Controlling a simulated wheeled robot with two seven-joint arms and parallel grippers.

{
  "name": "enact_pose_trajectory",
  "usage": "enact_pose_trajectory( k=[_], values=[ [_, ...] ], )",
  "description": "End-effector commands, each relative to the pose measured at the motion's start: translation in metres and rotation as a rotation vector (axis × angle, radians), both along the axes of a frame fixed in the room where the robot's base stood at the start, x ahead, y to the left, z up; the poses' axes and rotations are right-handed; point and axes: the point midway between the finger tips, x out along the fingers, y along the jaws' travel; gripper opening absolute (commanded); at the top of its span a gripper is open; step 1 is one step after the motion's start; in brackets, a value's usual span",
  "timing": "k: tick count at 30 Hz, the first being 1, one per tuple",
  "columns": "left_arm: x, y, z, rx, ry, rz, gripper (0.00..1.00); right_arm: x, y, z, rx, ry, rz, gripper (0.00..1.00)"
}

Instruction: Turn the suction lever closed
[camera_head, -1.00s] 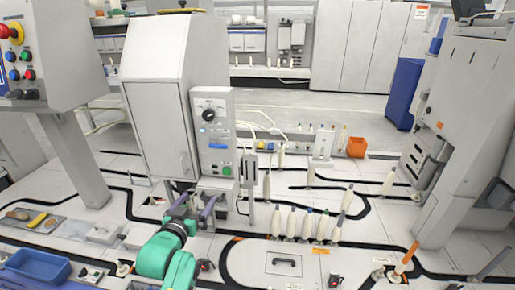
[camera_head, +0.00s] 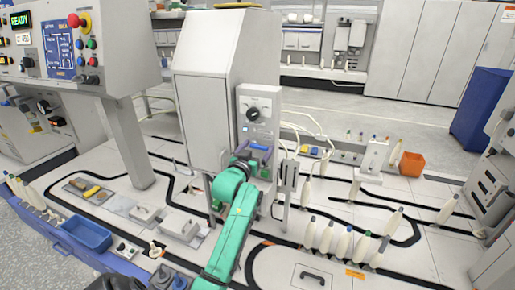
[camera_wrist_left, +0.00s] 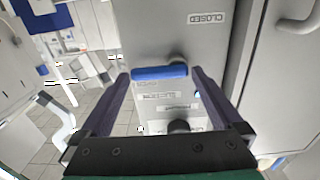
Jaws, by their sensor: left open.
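The suction lever is a blue bar. In the left wrist view the lever (camera_wrist_left: 160,72) lies level across the pale panel face, below a label reading CLOSED (camera_wrist_left: 207,18). In the head view the lever (camera_head: 259,147) shows small and partly covered, low on the control panel (camera_head: 259,105) of the tall grey cabinet. My left gripper (camera_head: 254,154) is open in front of the panel. In the left wrist view its fingers (camera_wrist_left: 160,78) stand to either side of the lever, with the bar between them; contact cannot be told. My right gripper is out of view.
A black knob (camera_head: 253,114) sits above the lever on the panel. Several pale bobbins (camera_head: 343,243) stand to the right of my arm. A blue bin (camera_head: 86,235) lies at lower left, and an orange box (camera_head: 412,163) at right.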

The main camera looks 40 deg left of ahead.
Motion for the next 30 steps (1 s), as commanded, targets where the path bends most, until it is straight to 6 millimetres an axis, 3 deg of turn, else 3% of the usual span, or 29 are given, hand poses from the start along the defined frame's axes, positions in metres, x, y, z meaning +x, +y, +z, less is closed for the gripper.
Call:
enact_pose_trajectory(
  k=[6,7,12,23,30],
  values=[
    [0.0013,0.0002,0.0002,0.0,-0.001,0.0,1.0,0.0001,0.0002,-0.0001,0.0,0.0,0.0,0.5],
    [0.0012,0.0002,0.0002,0.0,-0.001,0.0,0.96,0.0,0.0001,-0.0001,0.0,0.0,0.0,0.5],
    [0.0011,0.0,0.0,0.0,-0.001,-0.001,0.34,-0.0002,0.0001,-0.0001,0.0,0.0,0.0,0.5],
    [0.0011,-0.0005,-0.0012,0.044,0.016,-0.001,0.34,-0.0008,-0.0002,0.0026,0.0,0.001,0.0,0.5],
    [0.0016,-0.0012,-0.0042,0.174,0.064,-0.001,0.34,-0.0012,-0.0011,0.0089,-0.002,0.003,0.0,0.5]
  ],
)
